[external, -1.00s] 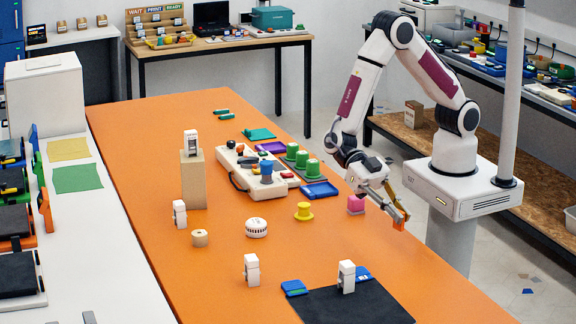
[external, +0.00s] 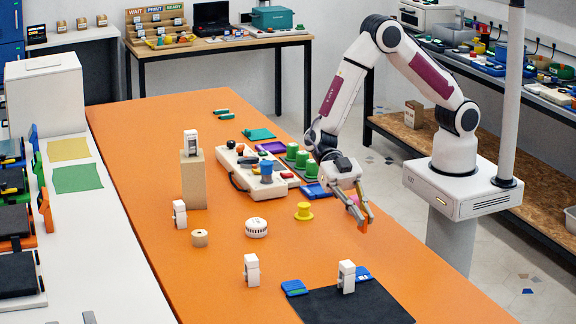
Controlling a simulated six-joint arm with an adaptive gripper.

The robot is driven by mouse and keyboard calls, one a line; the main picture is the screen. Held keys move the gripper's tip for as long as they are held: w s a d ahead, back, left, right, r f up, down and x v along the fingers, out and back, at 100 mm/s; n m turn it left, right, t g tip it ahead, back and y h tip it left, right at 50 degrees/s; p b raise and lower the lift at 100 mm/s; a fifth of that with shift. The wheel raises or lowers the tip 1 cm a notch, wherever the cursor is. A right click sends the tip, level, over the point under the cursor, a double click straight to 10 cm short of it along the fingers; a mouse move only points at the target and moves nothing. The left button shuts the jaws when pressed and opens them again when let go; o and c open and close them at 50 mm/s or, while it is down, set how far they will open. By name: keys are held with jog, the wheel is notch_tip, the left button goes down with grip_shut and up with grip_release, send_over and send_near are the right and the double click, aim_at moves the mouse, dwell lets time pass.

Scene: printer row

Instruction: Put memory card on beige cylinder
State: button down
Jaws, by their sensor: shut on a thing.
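The beige cylinder (external: 199,238) is short, with a dark spot in its top, and stands on the orange table at the left. My gripper (external: 363,223) points down over the right part of the table, far to the right of the cylinder. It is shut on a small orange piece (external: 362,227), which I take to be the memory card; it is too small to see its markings. The fingers hide part of it. I cannot tell its exact height above the table.
A yellow stepped cylinder (external: 304,211) and a white round puck (external: 257,228) stand between my gripper and the beige cylinder. A tall cardboard block (external: 193,180) and a white upright part (external: 180,214) stand near the cylinder. A black mat (external: 350,306) lies at the front.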

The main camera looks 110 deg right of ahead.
jog(key=w+d+m+t+h, duration=0.1)
jog(key=w+d+m+t, duration=0.3)
jog(key=w, duration=0.5)
jog(key=w+d+m+t+h, duration=0.1)
jog(key=w+d+m+t, duration=0.1)
jog(key=w+d, duration=0.55)
notch_tip(320, 180, up, 4)
jog(key=m+t+h, duration=0.6)
jog(key=m, duration=0.2)
send_over(201, 232)
jog(key=shift+r, duration=0.2)
jog(key=shift+f, duration=3.1)
jog(key=shift+f, duration=0.1)
jog(key=shift+f, duration=1.75)
jog(key=shift+f, duration=0.1)
